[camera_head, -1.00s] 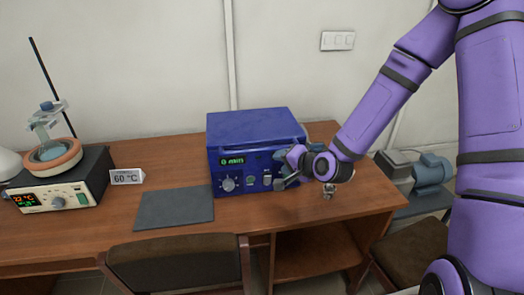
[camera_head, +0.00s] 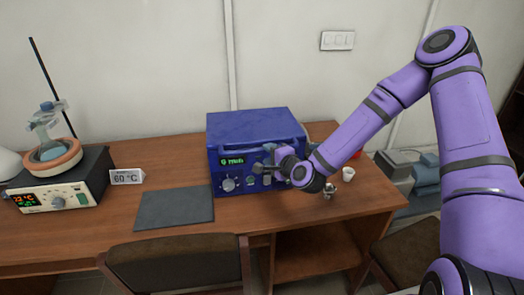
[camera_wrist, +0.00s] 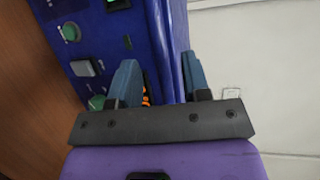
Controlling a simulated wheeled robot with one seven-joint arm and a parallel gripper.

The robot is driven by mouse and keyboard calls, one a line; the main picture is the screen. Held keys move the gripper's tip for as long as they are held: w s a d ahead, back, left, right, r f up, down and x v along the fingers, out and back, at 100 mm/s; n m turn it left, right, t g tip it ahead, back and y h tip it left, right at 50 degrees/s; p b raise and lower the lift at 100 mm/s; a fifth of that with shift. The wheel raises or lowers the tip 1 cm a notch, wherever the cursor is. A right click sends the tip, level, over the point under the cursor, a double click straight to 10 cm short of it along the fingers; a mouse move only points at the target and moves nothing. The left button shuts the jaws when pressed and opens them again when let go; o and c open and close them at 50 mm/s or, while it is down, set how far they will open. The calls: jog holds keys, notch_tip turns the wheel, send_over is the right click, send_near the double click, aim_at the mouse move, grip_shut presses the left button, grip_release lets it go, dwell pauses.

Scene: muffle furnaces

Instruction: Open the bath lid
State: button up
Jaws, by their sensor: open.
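A blue box-shaped unit (camera_head: 255,127) with a lit green display (camera_head: 232,161), a round knob (camera_head: 228,184) and small switches stands on the desk; I take it as the bath.
A hotplate (camera_head: 60,190) with a glass vessel in an orange-rimmed bowl (camera_head: 52,158) stands at left, beside a 60 °C sign (camera_head: 127,177). A grey mat (camera_head: 174,207) lies left of the box. A white cup (camera_head: 348,174) stands at right. Chairs stand at the front.

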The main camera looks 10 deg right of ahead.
aim_at(264, 151)
jog(key=shift+x, duration=2.35)
grip_shut()
